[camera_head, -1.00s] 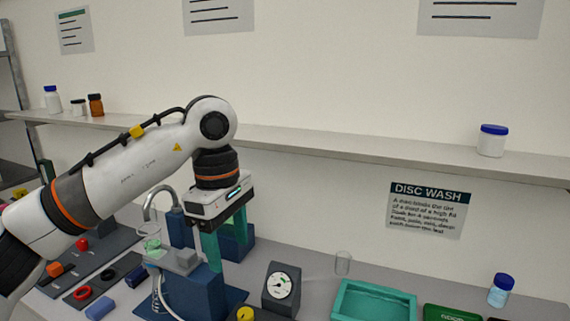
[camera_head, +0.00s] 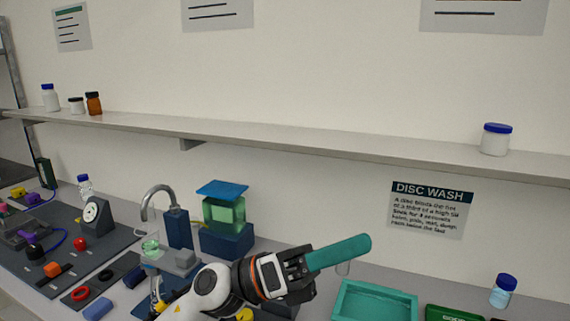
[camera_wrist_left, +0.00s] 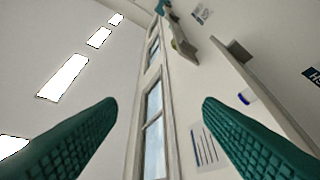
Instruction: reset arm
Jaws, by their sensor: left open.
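My left arm comes in low, from the bottom edge of the head view. Its gripper (camera_head: 364,243) points to the right and slightly up, with teal fingers above the bench near the teal tray. Seen from the side, the fingers overlap into one shape. In the left wrist view the two ribbed teal fingers (camera_wrist_left: 160,104) stand wide apart with nothing between them, so the gripper is open and empty. That view looks toward the ceiling lights and the wall. My right gripper is not in view.
A teal tray (camera_head: 373,304) lies just right of my gripper. Behind-left stand a green-windowed blue unit (camera_head: 224,212) and a curved tap (camera_head: 147,200). A dial gauge (camera_head: 93,212) stands on the dark mat at left. A long shelf (camera_head: 300,143) spans the wall above.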

